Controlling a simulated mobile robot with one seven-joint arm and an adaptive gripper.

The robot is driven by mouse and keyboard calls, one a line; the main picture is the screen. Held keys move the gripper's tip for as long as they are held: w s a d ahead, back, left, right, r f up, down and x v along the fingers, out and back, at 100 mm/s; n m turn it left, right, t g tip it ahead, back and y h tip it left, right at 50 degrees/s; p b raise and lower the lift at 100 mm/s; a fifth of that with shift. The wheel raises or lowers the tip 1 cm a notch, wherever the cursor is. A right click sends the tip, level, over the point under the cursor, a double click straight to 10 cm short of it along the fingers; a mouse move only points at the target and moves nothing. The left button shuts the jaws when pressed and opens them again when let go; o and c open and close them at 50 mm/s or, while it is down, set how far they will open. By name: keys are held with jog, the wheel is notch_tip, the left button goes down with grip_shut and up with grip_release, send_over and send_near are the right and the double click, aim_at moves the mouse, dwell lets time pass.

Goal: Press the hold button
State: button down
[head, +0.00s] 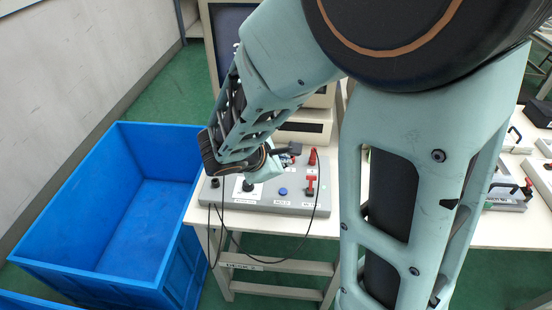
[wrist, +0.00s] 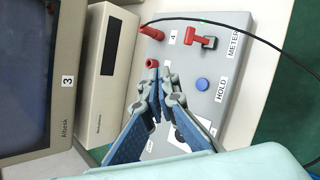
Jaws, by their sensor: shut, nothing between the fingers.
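The hold button is a round blue button (wrist: 202,84) on a grey panel box (wrist: 225,55), with the printed word HOLD beside it in the wrist view. In the head view the blue button (head: 283,191) shows on the front part of the box (head: 270,208). My gripper (wrist: 159,84) is shut and empty over the panel. In the wrist view its fingertips appear left of the button, close to a red post. The button is uncovered; the gap between fingertips and panel is hard to judge.
A red switch (wrist: 200,38) and red plug (wrist: 152,31) stand on the panel. A black cable (wrist: 240,32) crosses it. Beige equipment (wrist: 107,75) and a monitor (wrist: 35,70) stand beside it. A large blue bin (head: 150,210) is left of the white desk.

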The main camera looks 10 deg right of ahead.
aim_at(282, 193)
notch_tip(282, 193, down, 9)
jog(key=b, duration=0.8)
dwell(1.5)
jog(key=shift+f+b, duration=0.3)
jog(key=shift+b, duration=0.15)
jog(key=shift+f+b, duration=0.4)
jog(key=shift+b, duration=0.05)
dwell(0.5)
jog(key=shift+r, duration=0.1)
jog(key=shift+r+p, duration=0.6)
jog(key=shift+r, duration=0.1)
jog(key=shift+r, duration=0.1)
